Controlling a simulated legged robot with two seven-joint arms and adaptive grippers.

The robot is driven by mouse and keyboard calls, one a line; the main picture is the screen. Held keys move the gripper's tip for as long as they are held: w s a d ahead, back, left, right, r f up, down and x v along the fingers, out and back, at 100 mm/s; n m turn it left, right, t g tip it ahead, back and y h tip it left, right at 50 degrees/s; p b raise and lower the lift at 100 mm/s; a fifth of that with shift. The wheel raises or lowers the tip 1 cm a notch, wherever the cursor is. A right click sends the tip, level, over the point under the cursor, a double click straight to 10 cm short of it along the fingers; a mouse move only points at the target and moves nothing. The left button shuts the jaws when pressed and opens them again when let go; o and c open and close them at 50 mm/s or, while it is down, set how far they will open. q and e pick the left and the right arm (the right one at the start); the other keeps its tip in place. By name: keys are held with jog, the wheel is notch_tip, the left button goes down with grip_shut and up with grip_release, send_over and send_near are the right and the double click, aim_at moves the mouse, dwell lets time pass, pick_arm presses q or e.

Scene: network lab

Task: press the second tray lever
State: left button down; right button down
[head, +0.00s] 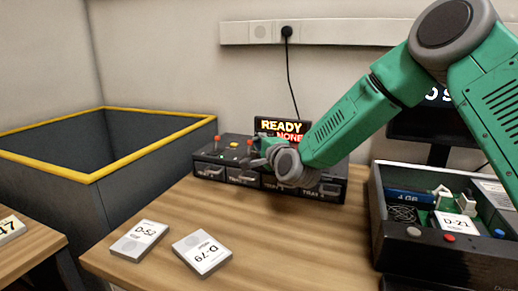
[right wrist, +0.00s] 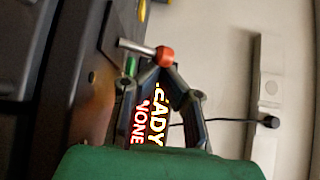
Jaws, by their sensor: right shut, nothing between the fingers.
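The dark tray unit (head: 208,158) stands at the back of the wooden table, with a row of trays along its front. Its first lever (head: 217,139) has a red knob at the left end. The second lever (head: 249,143) also has a red knob, and my right gripper (head: 258,161) is right beside it. In the right wrist view a red lever knob (right wrist: 165,56) on a metal rod is at the tips of my shut, empty right gripper (right wrist: 160,72). I cannot tell whether they touch. My arm hides the unit's right part. My left gripper is not in view.
A display (head: 282,128) reads READY and NONE. Two labelled drives, D-52 (head: 139,241) and D-79 (head: 202,254), lie on the table in front. An open case (head: 430,255) with boards stands at the right. A yellow-rimmed bin (head: 95,175) is at the left.

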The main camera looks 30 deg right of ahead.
jog(key=shift+s+a+n+t+b, duration=0.2)
jog(key=shift+a+n+t+b, duration=0.15)
jog(key=shift+n+b, duration=0.2)
jog(key=shift+s+a+r+b, duration=0.1)
jog(key=shift+a+b, duration=0.05)
jog(key=shift+b, duration=0.2)
jog(key=shift+s+a+r+n+t+b, duration=0.1)
jog(key=shift+s+a+n+t+b, duration=0.25)
jog(key=shift+n+t, duration=0.25)
jog(key=shift+r, duration=0.1)
jog(key=shift+s, duration=0.2)
jog(key=s+f, duration=0.1)
jog(key=s, duration=1)
jog(key=shift+s+a+f, duration=0.2)
jog(key=shift+a+f, duration=0.15)
jog(key=shift+f, duration=0.05)
